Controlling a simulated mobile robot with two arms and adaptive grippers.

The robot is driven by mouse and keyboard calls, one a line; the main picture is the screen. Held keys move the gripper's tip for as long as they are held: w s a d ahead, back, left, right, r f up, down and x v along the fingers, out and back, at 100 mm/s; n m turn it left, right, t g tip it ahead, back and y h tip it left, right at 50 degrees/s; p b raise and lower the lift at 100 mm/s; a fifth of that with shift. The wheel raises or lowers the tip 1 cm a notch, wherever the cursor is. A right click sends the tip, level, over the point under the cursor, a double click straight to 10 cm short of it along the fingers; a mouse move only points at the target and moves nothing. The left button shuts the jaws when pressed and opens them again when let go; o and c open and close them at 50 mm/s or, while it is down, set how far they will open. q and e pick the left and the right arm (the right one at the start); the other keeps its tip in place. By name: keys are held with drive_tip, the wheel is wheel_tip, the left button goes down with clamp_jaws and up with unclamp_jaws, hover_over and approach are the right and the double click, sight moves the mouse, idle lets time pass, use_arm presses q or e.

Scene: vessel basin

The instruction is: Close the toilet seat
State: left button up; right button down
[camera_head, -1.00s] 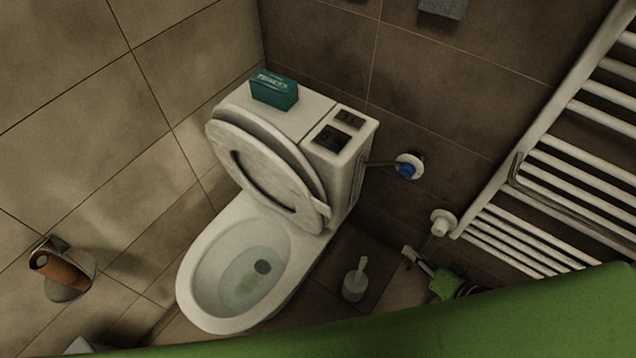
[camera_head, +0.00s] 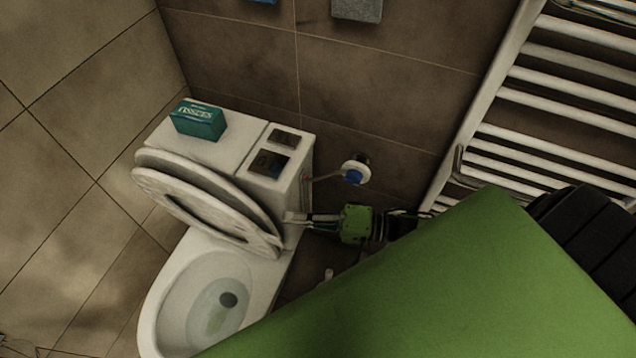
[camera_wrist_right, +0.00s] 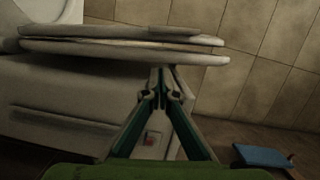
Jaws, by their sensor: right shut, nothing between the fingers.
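The toilet seat (camera_head: 203,203) and its lid stand raised, leaning back against the cistern (camera_head: 232,157). The bowl (camera_head: 160,292) below is open and shows water. My right gripper (camera_head: 292,217) is shut and empty, beside the right edge of the raised seat and lid, next to the cistern's side. In the right wrist view, my right gripper (camera_wrist_right: 160,76) has its fingertips together just below the edge of the seat and lid (camera_wrist_right: 130,50). I cannot tell whether they touch it. My left gripper is not in view.
A teal tissue box (camera_head: 198,121) sits on the cistern, left of the flush plate (camera_head: 269,163). A blue-capped water valve (camera_head: 354,173) is on the wall above my right gripper. A white towel radiator (camera_head: 500,100) stands at the right.

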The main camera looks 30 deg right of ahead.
drive_tip(key=s+a, duration=0.1)
drive_tip(key=s+a+p, duration=0.1)
drive_tip(key=a, duration=0.1)
drive_tip(key=shift+s+a+f, duration=0.15)
drive_tip(key=shift+f, duration=0.2)
drive_tip(key=shift+s+a, duration=0.1)
